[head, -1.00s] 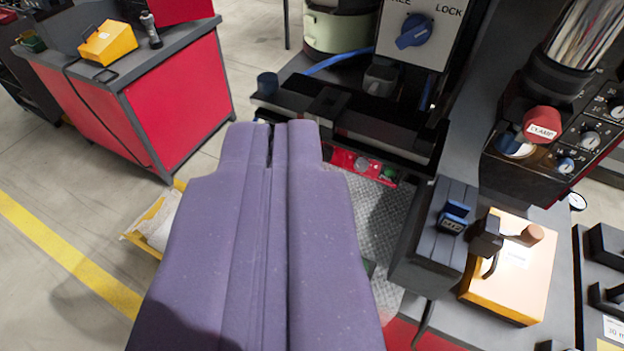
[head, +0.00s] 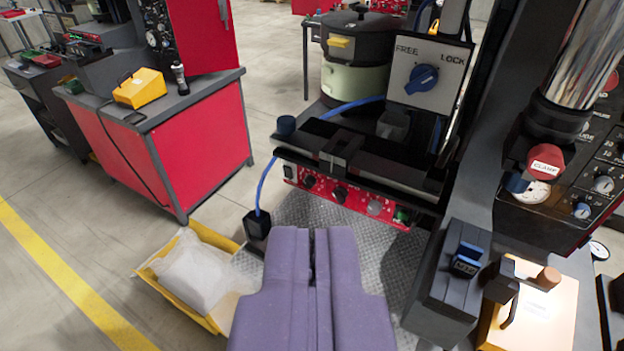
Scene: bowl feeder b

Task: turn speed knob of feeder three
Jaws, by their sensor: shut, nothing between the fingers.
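My gripper (head: 313,240), with two purple fingers, is shut and empty at the bottom middle of the head view. Beyond its tips is a red control panel (head: 356,203) on the front of a dark machine. The panel carries a black knob (head: 310,181), a second dark knob (head: 340,194), a grey knob (head: 374,207) and a green button or switch (head: 401,214). The fingertips are below the panel in the picture and appear apart from it. The panel's small labels are too small to read, so I cannot tell which knob belongs to feeder three.
A blue FREE/LOCK knob (head: 423,78) is above the panel, beside a pale green bowl (head: 352,84). A red CLAMP knob (head: 545,160) and a dark box (head: 445,275) are on the right. A yellow tray (head: 160,268) and a red cabinet (head: 205,140) are on the left.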

